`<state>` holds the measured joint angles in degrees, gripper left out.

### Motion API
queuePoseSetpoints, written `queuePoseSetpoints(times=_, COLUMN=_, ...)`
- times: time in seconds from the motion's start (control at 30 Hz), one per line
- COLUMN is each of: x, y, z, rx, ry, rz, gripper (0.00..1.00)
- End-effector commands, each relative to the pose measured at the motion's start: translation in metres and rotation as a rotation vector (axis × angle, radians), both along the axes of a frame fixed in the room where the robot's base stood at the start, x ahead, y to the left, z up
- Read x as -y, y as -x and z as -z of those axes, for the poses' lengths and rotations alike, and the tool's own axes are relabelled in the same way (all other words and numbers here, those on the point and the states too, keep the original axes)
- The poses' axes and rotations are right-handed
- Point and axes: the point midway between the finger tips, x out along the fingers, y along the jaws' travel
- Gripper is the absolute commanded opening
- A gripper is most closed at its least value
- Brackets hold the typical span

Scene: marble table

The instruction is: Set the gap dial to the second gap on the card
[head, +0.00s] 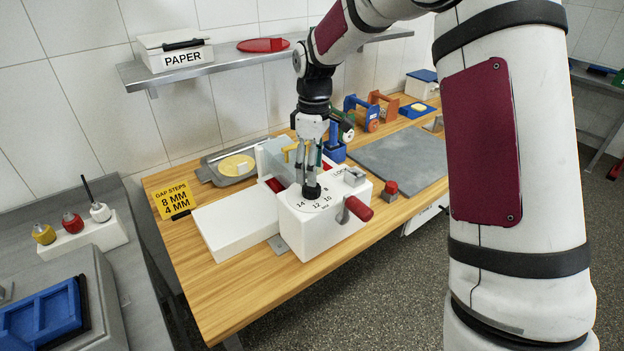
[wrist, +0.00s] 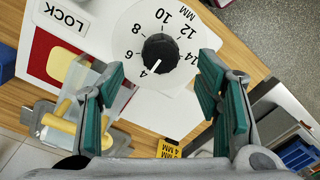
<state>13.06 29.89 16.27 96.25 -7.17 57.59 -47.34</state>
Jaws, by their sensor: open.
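The yellow card (head: 174,200) reads GAP STEPS, 8 MM, then 4 MM below. The gap dial is a black knob (wrist: 160,53) on a round white scale (wrist: 146,22) marked 4 to 14 MM. The knob's white pointer line points at or very close to the 4. The dial sits on top of a white machine (head: 317,231); there my gripper (head: 311,182) is directly above the knob in the head view, partly covering it. In the wrist view my open gripper (wrist: 160,68) has one green-padded finger on each side of the knob, apart from it.
A lever with a red grip (head: 358,209) is on the machine's front, with a LOCK label (wrist: 62,17) on top. A red-topped block (head: 390,187) stands to its right. A grey slab (head: 395,159) and several tools lie farther back. The table's front-left is clear.

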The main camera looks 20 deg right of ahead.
Motion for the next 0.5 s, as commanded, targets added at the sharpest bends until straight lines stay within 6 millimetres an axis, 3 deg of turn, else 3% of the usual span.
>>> queuePoseSetpoints(times=0.2, x=0.001, y=-0.002, z=-0.044, rx=0.003, ry=-0.001, rz=0.001, gripper=0.59)
queuePoseSetpoints(times=0.5, x=0.002, y=-0.003, z=-0.071, rx=0.001, ry=-0.001, rz=0.0, gripper=0.59)
